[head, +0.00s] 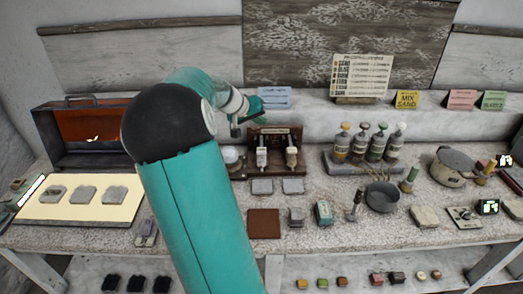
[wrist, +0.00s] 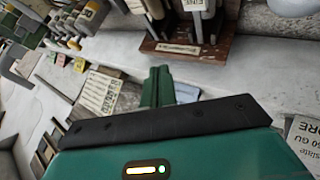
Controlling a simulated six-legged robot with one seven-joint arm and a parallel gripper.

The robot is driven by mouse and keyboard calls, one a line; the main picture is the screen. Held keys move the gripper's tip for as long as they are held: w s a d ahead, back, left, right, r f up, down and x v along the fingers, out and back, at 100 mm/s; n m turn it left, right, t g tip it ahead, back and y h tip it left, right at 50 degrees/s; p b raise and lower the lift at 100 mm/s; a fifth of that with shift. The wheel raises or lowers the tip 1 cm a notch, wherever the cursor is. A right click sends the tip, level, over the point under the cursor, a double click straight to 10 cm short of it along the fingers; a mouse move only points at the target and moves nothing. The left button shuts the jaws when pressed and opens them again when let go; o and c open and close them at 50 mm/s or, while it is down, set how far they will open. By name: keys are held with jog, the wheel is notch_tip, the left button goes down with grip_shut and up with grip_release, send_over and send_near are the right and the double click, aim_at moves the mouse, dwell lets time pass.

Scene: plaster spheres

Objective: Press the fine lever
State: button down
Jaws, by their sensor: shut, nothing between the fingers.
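A dark wooden stand (head: 275,169) at the middle of the bench holds two pale dispensers side by side, left (head: 262,152) and right (head: 292,154). In the wrist view the stand (wrist: 190,48) is at the top, cut off by the frame edge. One dispenser there carries a label that seems to read FINE (wrist: 199,5). The fine lever itself is too small to make out. My gripper (head: 260,103) is behind and above the stand, near the back wall, apart from the dispensers. Its green fingers (wrist: 157,86) are together and empty.
A blue card (head: 274,98) is right by my gripper on the back ledge. My arm covers part of the bench.

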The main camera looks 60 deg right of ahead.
aim_at(261, 151)
jog(key=shift+f, duration=0.1)
jog(key=shift+a+f, duration=0.1)
jog(key=shift+f, duration=4.2)
jog(key=shift+f, duration=0.15)
jog(key=shift+f, duration=0.3)
jog(key=shift+f, duration=1.5)
jog(key=shift+r, duration=0.1)
dwell(0.5)
jog(key=shift+r, duration=1.85)
jog(key=shift+r, duration=0.1)
